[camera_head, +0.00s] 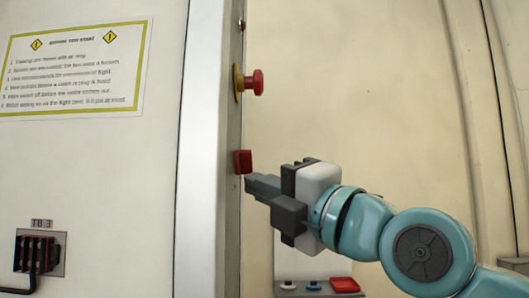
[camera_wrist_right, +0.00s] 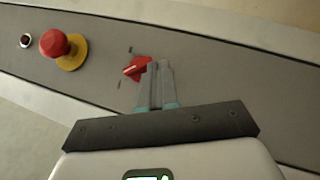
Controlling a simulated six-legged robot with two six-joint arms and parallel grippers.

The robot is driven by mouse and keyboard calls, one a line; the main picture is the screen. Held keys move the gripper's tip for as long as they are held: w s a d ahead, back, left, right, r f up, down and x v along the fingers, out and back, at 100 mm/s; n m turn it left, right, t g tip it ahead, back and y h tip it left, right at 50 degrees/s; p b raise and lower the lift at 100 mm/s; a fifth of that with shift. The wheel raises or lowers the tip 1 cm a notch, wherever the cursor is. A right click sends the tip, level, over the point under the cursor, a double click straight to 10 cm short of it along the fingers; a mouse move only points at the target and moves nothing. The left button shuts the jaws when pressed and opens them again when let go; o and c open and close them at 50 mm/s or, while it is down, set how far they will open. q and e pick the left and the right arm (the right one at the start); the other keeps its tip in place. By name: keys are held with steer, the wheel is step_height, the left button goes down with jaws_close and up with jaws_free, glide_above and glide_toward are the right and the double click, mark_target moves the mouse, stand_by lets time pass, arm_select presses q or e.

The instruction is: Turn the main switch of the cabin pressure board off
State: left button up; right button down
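The red main switch (camera_head: 243,161) sits on the narrow side face of the cabinet in the head view. In the right wrist view it is a red rotary knob (camera_wrist_right: 133,68) with a pale pointer line toward the left and small marks on the plate around it. My right gripper (camera_head: 250,184) is just below and right of the switch. In the right wrist view its two fingers (camera_wrist_right: 157,72) lie together, with no clear gap. Their tips are right beside the knob, overlapping its edge; contact cannot be told. My left gripper is not in view.
A red mushroom button on a yellow base (camera_head: 255,83) sits above the switch, with a small red lamp (camera_head: 241,24) higher up. A notice (camera_head: 75,65) and a TB 3 terminal block (camera_head: 38,254) are on the front. A small panel (camera_head: 320,289) with buttons lies below my gripper.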

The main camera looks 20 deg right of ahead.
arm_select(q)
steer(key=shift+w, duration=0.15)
arm_select(e)
steer(key=shift+w+f, duration=0.15)
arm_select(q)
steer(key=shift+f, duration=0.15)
arm_select(e)
steer(key=shift+f, duration=0.1)
